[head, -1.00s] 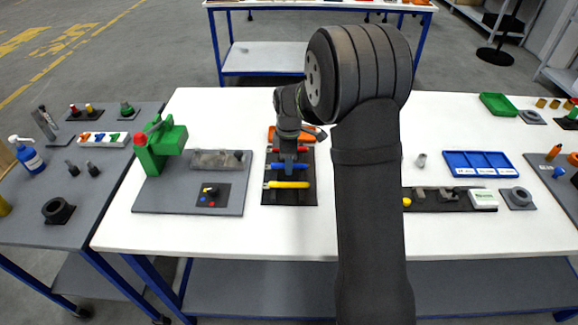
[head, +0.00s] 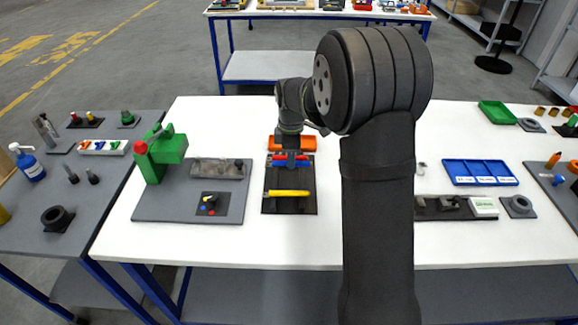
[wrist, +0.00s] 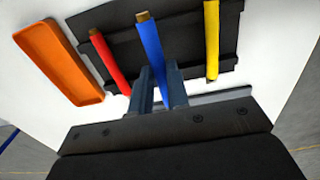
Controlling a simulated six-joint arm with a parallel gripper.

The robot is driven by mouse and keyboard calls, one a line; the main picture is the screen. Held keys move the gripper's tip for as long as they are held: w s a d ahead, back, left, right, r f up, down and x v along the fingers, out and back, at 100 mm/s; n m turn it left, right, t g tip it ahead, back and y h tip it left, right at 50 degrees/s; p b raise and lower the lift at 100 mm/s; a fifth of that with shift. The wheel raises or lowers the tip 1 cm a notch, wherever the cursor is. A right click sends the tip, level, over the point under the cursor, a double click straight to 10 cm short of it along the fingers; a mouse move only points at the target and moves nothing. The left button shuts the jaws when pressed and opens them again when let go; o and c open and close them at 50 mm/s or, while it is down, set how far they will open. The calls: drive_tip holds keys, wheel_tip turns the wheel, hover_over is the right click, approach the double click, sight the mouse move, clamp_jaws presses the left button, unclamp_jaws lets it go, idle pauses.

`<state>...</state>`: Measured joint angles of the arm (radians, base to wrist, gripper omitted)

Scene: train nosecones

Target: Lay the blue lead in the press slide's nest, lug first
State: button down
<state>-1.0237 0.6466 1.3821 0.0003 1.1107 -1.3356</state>
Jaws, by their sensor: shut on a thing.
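The blue lead (wrist: 149,45), with a brown end, is between my gripper's fingers (wrist: 158,82) in the wrist view. In the head view my gripper (head: 290,154) is over the dark rack, shut on the blue lead (head: 303,163), which appears raised above the rack. The green press (head: 164,152) with a red knob stands to the left on a grey base plate. A grey slide-like fixture (head: 214,169) lies right of it; its nest is too small to make out, and which end of the lead has the lug is unclear.
The dark rack (head: 290,208) holds a yellow lead (head: 288,193) and a red lead (wrist: 110,60). An orange tray (wrist: 58,62) lies beside it. A blue bin (head: 480,172) stands right.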

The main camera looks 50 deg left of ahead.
drive_tip(key=w+d+r, duration=0.5)
drive_tip(key=d+r, duration=0.1)
drive_tip(key=d, duration=0.3)
drive_tip(key=s+a, duration=1)
drive_tip(key=a, duration=0.4)
drive_tip(key=s+a, duration=1)
drive_tip(key=a, duration=0.3)
drive_tip(key=shift+w+a+f, duration=0.1)
drive_tip(key=shift+w+f, duration=0.05)
drive_tip(key=shift+f, duration=1.35)
drive_tip(key=shift+w+f, duration=0.1)
drive_tip(key=shift+f, duration=1.65)
drive_tip(key=shift+s+a, duration=0.55)
drive_tip(key=shift+s, duration=0.05)
drive_tip(key=shift+w+f, duration=0.1)
drive_tip(key=shift+f, duration=0.85)
drive_tip(key=shift+f, duration=0.2)
drive_tip(key=c, duration=1.3)
unclamp_jaws()
